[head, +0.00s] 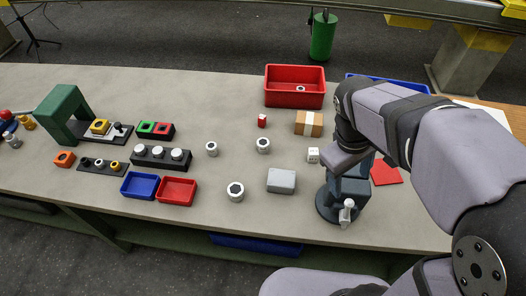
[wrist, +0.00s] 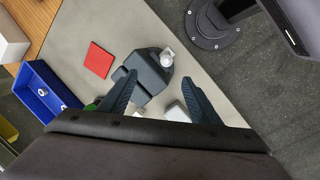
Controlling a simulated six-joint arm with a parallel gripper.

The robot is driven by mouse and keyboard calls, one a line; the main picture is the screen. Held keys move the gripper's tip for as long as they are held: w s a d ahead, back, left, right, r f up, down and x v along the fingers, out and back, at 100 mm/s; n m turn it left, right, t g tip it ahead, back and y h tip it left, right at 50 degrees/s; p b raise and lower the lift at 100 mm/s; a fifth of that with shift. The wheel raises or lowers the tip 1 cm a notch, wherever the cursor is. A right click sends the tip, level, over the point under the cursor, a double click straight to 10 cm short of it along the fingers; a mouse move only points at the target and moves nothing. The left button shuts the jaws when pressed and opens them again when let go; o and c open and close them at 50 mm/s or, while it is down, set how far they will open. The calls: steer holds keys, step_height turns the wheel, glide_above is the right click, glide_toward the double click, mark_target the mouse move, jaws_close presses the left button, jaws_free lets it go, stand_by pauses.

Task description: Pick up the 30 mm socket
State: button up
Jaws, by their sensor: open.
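Three silvery round sockets with dark openings stand upright on the bench in the head view: the front socket (head: 236,192), the left socket (head: 211,149) and the right socket (head: 263,145). The front one looks largest, but I cannot read sizes, so I cannot tell which is the 30 mm one. My gripper (wrist: 155,77) is open and empty in the wrist view, its fingers spread above the dark vise (wrist: 148,78). It is to the right of all three sockets, apart from them. In the head view its fingers cannot be made out clearly. I make out no socket between the fingers.
The grey box (head: 281,181) lies between the front socket and the vise. The red bin (head: 295,102) at the back holds a small ring-like part. A blue tray (head: 140,186) and a red tray (head: 177,190) are left of the front socket. Bare bench surrounds the sockets.

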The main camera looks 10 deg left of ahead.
steer(key=w+a+f+n+t+h+b, duration=0.1)
steer(key=w+a+f+n+h+b, duration=0.2)
steer(key=w+n, duration=0.35)
step_height(320, 180, up, 4)
steer(key=n+t+h+b, duration=0.1)
steer(key=n+t+b, duration=0.9)
steer(key=n+b, duration=0.55)
glide_above(260, 145)
steer(key=s+a+p, duration=0.2)
steer(key=s+a, duration=0.1)
steer(key=s, duration=0.2)
steer(key=n, duration=0.1)
steer(key=f, duration=2.1)
steer(key=shift+w+d+f, duration=0.15)
steer(key=shift+w+f, duration=0.15)
steer(key=shift+f, duration=0.2)
steer(key=shift+r+p+x, duration=0.2)
steer(key=shift+p+x, duration=0.85)
steer(key=shift+x, duration=2.6)
steer(key=shift+d, duration=0.15)
steer(key=c, duration=1.3)
